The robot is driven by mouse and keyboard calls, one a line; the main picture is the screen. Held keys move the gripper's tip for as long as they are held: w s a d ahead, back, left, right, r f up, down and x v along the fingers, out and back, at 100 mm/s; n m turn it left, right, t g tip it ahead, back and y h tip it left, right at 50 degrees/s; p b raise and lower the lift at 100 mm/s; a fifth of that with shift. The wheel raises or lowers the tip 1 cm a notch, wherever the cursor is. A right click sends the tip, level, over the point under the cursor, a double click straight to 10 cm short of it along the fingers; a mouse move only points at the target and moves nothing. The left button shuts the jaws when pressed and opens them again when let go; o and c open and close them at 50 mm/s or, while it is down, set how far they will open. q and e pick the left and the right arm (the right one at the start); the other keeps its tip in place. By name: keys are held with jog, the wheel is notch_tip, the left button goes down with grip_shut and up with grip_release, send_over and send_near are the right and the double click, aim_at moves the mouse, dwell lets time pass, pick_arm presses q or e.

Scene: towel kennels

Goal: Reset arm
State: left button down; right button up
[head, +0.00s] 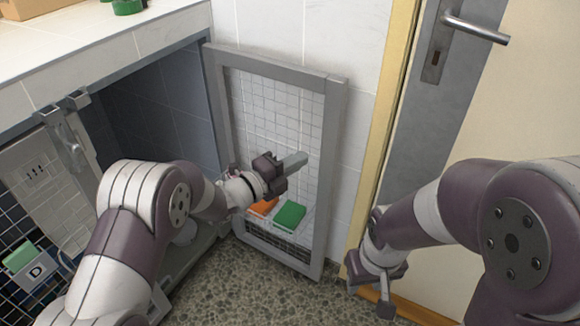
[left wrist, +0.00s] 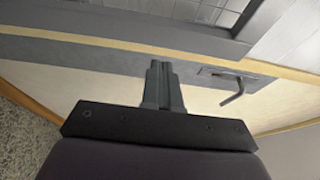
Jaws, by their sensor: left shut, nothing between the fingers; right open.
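My left arm reaches across the front of an open kennel, and my left gripper (head: 296,160) is in front of the open mesh kennel door (head: 335,150). Its fingers are shut with nothing between them. They also show shut in the left wrist view (left wrist: 160,66). My right gripper (head: 387,298) hangs low at the right, near the foot of the cream door, pointing down. It is open and empty, though its fingers are small in the head view.
An orange towel (head: 263,206) and a green towel (head: 289,215) show by the mesh door's lower part. A room door with a handle (head: 475,28) stands at the right. A counter (head: 110,45) tops the kennels. Bare speckled floor (head: 235,280) lies below.

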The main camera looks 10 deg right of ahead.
pick_arm(q)
jog(key=s+a+p, duration=0.2)
jog(key=s+a, duration=0.4)
jog(key=s, duration=0.1)
jog(key=s+a+f+n+g+y, duration=0.3)
jog(key=a+f+n+y, duration=0.95)
jog(key=n, duration=0.45)
jog(key=s+a+r+n+g+y, duration=0.1)
jog(key=s+a+r+n+g, duration=0.15)
jog(key=s+a+n, duration=0.35)
jog(key=s+a+r+n+g+y, duration=0.1)
jog(key=s+n+g+y, duration=0.2)
jog(key=s, duration=0.5)
notch_tip(320, 180, up, 34)
jog(key=s+n+h+p, duration=0.1)
jog(key=s+n+p, duration=0.1)
jog(key=p, duration=2.9)
jog(key=shift+a+r+n, duration=0.2)
jog(key=shift+a+n, duration=0.05)
jog(key=shift+n, duration=0.35)
